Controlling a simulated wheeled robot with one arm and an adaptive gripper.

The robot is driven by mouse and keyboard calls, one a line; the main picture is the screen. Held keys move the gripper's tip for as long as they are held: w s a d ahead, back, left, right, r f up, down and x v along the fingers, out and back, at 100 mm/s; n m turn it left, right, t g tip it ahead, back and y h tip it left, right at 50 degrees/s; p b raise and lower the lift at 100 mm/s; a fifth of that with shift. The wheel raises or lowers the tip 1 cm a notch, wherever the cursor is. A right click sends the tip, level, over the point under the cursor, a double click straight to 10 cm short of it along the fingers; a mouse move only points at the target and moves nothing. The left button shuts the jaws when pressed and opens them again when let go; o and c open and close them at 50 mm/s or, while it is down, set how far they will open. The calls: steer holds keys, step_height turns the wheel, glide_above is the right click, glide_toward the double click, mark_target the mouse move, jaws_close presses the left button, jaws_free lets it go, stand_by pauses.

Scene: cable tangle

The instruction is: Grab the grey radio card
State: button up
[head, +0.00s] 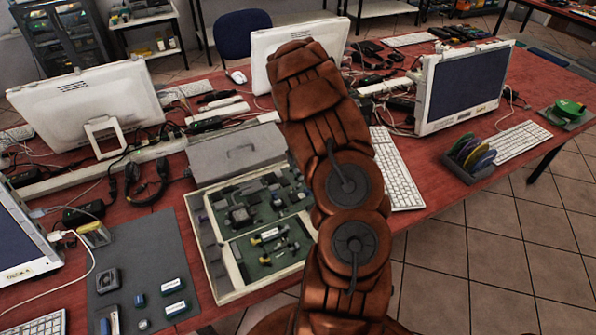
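I cannot pick out the grey radio card with certainty. On the dark grey mat (150,250) at the lower left lie a dark grey square part (107,280), a small grey piece (143,324) and several small blue and white parts (174,309). To the right of the mat is an open pale case (212,270) with green boards (268,240) and small grey and dark parts inside. My brown arm rises from the bottom middle past the case's right side. My gripper cannot be made out, so its state is hidden.
Monitors (90,105) stand on the red table (450,195) at left, back and right (465,88). Cables and adapters crowd the middle. A keyboard (396,168) and a rack of coloured discs (470,158) lie to the right. Tiled floor at lower right is free.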

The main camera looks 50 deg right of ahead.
mark_target(298, 172)
steer(key=shift+a+f+p, duration=0.15)
steer(key=shift+f+p, duration=0.5)
steer(key=shift+f, duration=0.65)
steer(key=shift+a+f+p, duration=0.1)
steer(key=shift+f+p, duration=0.5)
steer(key=shift+f, duration=0.65)
steer(key=c, duration=0.9)
steer(key=shift+w+r, duration=0.1)
steer(key=shift+r, duration=0.05)
